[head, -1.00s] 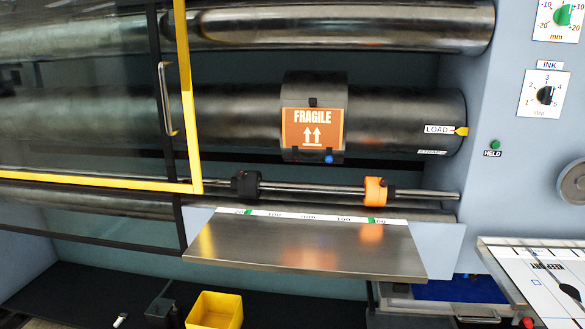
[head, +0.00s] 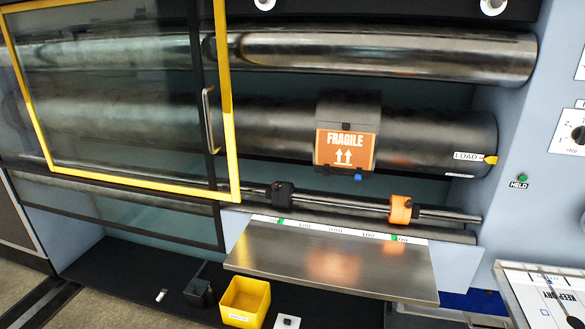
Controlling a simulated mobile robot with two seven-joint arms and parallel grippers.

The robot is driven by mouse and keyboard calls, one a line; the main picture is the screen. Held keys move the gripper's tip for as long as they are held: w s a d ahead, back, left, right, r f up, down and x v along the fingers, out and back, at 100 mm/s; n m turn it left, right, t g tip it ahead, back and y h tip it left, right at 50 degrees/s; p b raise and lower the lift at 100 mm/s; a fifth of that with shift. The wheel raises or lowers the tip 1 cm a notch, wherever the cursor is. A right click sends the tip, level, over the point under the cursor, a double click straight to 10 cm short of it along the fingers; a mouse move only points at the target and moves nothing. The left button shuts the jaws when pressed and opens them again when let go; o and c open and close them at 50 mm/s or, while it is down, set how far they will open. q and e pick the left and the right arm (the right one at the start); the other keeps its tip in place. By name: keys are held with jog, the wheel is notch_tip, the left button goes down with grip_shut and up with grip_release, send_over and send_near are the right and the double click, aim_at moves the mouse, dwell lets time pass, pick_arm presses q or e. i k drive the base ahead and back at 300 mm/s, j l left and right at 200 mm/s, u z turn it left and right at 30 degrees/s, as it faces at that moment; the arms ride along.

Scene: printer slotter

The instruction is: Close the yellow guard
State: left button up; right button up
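The yellow guard (head: 233,130) is a clear panel in a yellow frame at the left of the printer in the head view. It covers the left part of the rollers, and the right part is uncovered. A metal handle (head: 208,122) stands upright near the frame's right edge. A second, dark-edged clear panel (head: 217,215) shows behind and below it. Neither of my grippers is in view.
The open area holds a black roller (head: 420,138) with a FRAGILE plate (head: 346,149), and a rod with a black collar (head: 281,195) and an orange collar (head: 401,209). A metal shelf (head: 330,264) juts out below. A yellow bin (head: 245,301) stands lower left.

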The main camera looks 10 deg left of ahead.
aim_at(221, 43)
jog(key=i+j, duration=0.25)
jog(key=j, duration=0.2)
jog(key=i+j+u, duration=0.1)
jog(key=j, duration=0.4)
jog(key=i+j+u, duration=0.1)
jog(key=i+j, duration=0.55)
jog(key=j, duration=0.2)
